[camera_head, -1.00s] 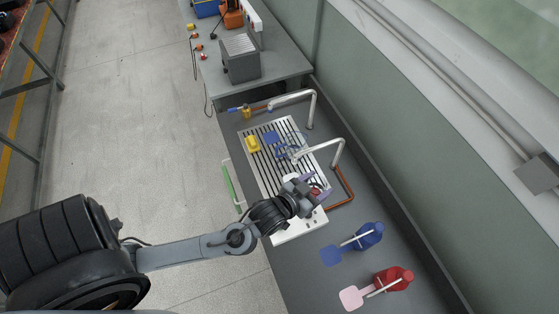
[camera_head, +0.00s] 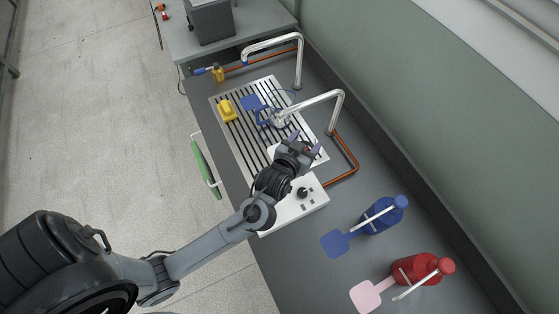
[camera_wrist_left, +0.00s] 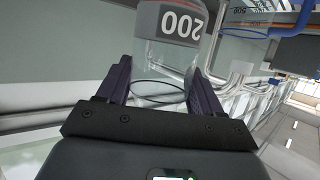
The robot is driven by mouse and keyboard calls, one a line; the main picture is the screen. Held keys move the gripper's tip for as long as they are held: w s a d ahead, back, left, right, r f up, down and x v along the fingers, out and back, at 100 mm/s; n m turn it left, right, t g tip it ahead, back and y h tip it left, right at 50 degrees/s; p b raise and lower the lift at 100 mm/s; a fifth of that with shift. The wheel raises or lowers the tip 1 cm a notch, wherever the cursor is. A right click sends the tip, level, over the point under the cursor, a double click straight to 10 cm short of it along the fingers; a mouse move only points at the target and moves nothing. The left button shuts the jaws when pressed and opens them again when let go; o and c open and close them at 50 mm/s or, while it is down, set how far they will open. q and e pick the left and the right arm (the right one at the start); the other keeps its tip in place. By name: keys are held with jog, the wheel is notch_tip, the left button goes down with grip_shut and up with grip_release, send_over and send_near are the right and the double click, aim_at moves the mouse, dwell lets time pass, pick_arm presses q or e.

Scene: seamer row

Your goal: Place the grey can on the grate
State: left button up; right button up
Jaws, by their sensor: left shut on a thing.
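My left gripper (camera_head: 306,146) is over the near end of the slatted metal grate (camera_head: 241,140), its fingers pointing to the right in the head view. In the left wrist view the gripper (camera_wrist_left: 162,92) is shut on the grey can (camera_wrist_left: 172,24). The can has a grey band with "200" on it, upside down in that view, and a clear part between the fingers. In the head view the can is hidden by the gripper. I cannot tell its height above the grate. My right gripper is not in view.
Blue (camera_head: 382,215) and red (camera_head: 415,270) bottles stand nearer.

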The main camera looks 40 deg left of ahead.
pick_arm(q)
jog(key=f+b, duration=0.1)
jog(key=w+f+b, duration=0.1)
jog(key=f, duration=0.1)
jog(key=shift+d, duration=0.15)
jog(key=shift+f+b, duration=0.25)
jog(key=shift+b, duration=0.2)
jog(key=shift+w+a+f+b, duration=0.15)
jog(key=shift+a+f+b, duration=0.25)
jog(key=shift+a+f, duration=1.5)
jog(key=shift+w+a+f+b, duration=0.15)
jog(key=shift+a+f+b, duration=0.25)
jog(key=shift+a+f, duration=1.4)
jog(key=shift+w+a+f+b, duration=0.15)
jog(key=shift+a+f+b, duration=0.25)
jog(key=shift+a+f, duration=1.5)
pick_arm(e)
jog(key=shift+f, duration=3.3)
pick_arm(q)
jog(key=shift+a+r, duration=0.2)
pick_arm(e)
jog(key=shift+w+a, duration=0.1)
pick_arm(q)
jog(key=shift+f, duration=0.15)
jog(key=o, duration=1.1)
